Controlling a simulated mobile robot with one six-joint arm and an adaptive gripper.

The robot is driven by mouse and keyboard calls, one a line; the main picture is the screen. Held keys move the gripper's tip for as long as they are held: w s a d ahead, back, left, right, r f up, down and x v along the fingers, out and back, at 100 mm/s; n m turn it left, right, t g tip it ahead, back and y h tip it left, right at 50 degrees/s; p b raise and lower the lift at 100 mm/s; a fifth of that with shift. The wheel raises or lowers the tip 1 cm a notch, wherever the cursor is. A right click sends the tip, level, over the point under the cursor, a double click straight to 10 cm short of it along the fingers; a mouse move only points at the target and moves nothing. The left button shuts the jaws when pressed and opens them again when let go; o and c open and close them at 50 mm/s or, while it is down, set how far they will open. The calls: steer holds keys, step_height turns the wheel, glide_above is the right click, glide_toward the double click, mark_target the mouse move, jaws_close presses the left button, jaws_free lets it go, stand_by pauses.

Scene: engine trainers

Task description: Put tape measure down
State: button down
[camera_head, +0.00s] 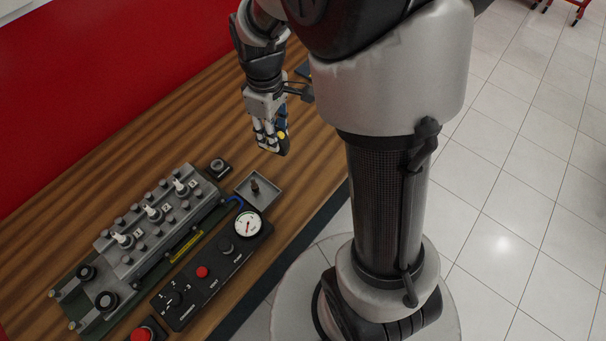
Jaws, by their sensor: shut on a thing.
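The fingers hide part of the tape measure. I cannot tell whether its underside touches the table or hangs just above it.
An engine trainer block (150,225) and a black control panel (205,275) with a round gauge (248,224) fill the front left. A small grey tray (259,190) holds a dark part. Bare wood lies left of my gripper. A red wall (110,90) stands behind.

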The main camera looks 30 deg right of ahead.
steer(key=s+d+r+n+p, duration=0.1)
steer(key=s+d+n, duration=0.15)
steer(key=n, duration=0.55)
steer(key=s+d+r+n, duration=0.2)
steer(key=d+n, duration=0.2)
steer(key=n, duration=0.3)
steer(key=f+b, duration=0.3)
steer(key=f, duration=0.7)
steer(key=f+b, duration=0.3)
steer(key=f, duration=0.7)
steer(key=shift+w+d, duration=0.15)
steer(key=shift+w, duration=0.05)
steer(key=shift+f+b, duration=0.25)
steer(key=shift+b, duration=0.05)
steer(key=c, duration=1.3)
jaws_free()
steer(key=shift+r, duration=0.2)
